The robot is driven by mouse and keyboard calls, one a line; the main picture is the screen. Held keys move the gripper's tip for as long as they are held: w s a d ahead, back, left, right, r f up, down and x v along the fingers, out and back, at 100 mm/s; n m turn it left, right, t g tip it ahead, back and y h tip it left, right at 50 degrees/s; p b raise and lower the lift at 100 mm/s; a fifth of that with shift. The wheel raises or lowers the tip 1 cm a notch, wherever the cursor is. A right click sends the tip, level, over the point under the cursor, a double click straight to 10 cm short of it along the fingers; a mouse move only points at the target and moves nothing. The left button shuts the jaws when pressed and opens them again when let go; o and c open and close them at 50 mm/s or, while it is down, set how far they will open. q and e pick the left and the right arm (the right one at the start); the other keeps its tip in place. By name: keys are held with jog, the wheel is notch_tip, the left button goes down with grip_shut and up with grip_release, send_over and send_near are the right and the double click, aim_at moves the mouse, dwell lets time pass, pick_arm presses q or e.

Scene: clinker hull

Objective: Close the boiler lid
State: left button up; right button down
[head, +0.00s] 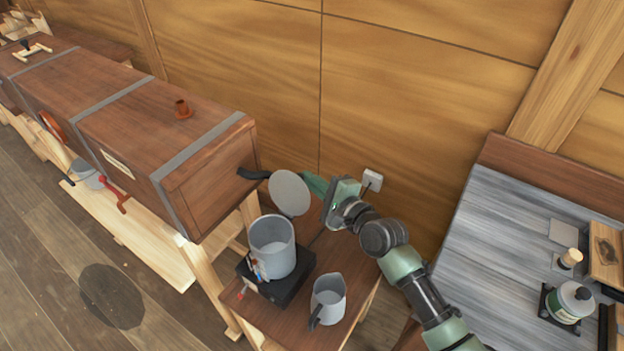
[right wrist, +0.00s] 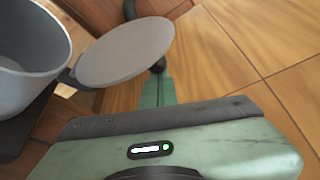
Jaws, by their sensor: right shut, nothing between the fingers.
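The boiler (head: 278,263) is a grey open-topped cylinder on a black base (head: 291,291), standing on a small wooden table. Its round grey lid (head: 289,193) stands raised on the far side of the rim, so the boiler's inside shows. In the right wrist view the lid (right wrist: 125,52) is seen close up, beside the boiler (right wrist: 28,82). My right gripper (head: 312,184) is shut and empty, just right of and behind the lid. Its green fingers (right wrist: 157,88) reach toward a dark knob at the lid's edge; I cannot tell whether they touch. My left gripper is not in view.
A grey jug (head: 328,300) stands right of the boiler on the table (head: 345,258). A long wooden box (head: 215,190) with a dark hose (head: 252,173) lies to the left. The wooden wall is close behind. A grey workbench (head: 480,240) is at right.

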aim_at(309, 191)
jog(key=s+a+r+n, duration=0.1)
jog(key=n, duration=0.1)
jog(key=s+a+r+n+t+b, duration=0.1)
jog(key=s+n, duration=0.1)
jog(key=shift+t, duration=0.3)
jog(key=s+n, duration=0.1)
jog(key=a+n+y+b, duration=0.1)
jog(key=shift+s+a+r+n+t+b, duration=0.1)
jog(key=shift+s+r+n+t+b, duration=0.1)
jog(key=shift+s+n+t+b, duration=0.15)
jog(key=s+n+b, duration=0.1)
jog(key=s+a+n+y+b, duration=0.1)
jog(key=n, duration=0.1)
jog(key=shift+a+t, duration=0.15)
jog(key=shift+t, duration=0.1)
jog(key=s+a+f+n+g+y+b, duration=0.1)
jog(key=s+a+f+n+y+b, duration=0.3)
jog(key=n+b, duration=0.4)
jog(key=shift+s+a+f+n+g+y, duration=0.15)
jog(key=shift+s+f+n+g+y, duration=0.25)
jog(key=shift+s+n, duration=1.2)
jog(key=shift+w+n, duration=0.4)
jog(key=shift+n, duration=0.05)
jog(key=shift+r, duration=0.1)
